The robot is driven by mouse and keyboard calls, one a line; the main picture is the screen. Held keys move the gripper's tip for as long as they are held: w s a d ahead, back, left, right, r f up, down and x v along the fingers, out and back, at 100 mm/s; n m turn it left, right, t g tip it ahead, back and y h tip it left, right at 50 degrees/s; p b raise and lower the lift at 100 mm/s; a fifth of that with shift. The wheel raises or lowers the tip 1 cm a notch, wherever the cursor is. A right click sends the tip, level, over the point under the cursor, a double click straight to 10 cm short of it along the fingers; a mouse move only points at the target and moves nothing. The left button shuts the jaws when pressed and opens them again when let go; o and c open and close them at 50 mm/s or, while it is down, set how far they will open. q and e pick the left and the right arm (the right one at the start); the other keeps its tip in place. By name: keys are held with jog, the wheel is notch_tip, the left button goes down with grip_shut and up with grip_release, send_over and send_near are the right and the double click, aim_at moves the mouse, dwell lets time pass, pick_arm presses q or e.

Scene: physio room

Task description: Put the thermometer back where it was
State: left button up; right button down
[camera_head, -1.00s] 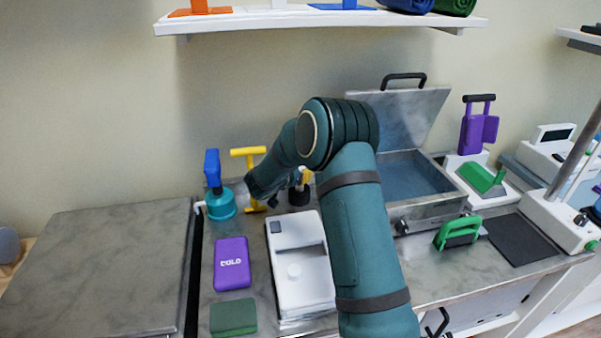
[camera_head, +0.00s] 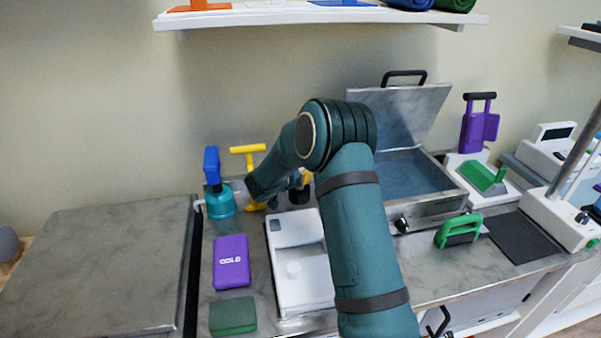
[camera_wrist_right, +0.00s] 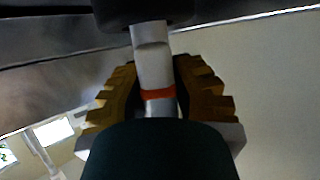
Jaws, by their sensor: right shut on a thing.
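The thermometer shows in the right wrist view as a pale grey-white stick (camera_wrist_right: 154,66) with a red-orange band. My right gripper (camera_wrist_right: 157,82) is shut on it, with a yellow-brown ridged finger on each side. Its far end meets or passes behind a dark rounded thing at the top; I cannot tell whether they touch. In the head view my right gripper (camera_head: 302,180) is mostly hidden behind my own forearm, just above a small black cup-like thing (camera_head: 299,195). The thermometer cannot be made out clearly there. My left gripper is not in view.
Close by stand a teal bottle (camera_head: 220,203) with a blue top and a yellow T-handled thing (camera_head: 249,160). A white device (camera_head: 290,262), a purple cold pack (camera_head: 231,262) and a green block (camera_head: 233,316) lie in front. An open metal box (camera_head: 430,208) stands right.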

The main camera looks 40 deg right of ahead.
jog(key=shift+f, duration=0.15)
jog(key=c, duration=0.9)
grip_release()
jog(key=shift+o, duration=0.2)
notch_tip(320, 180, up, 10)
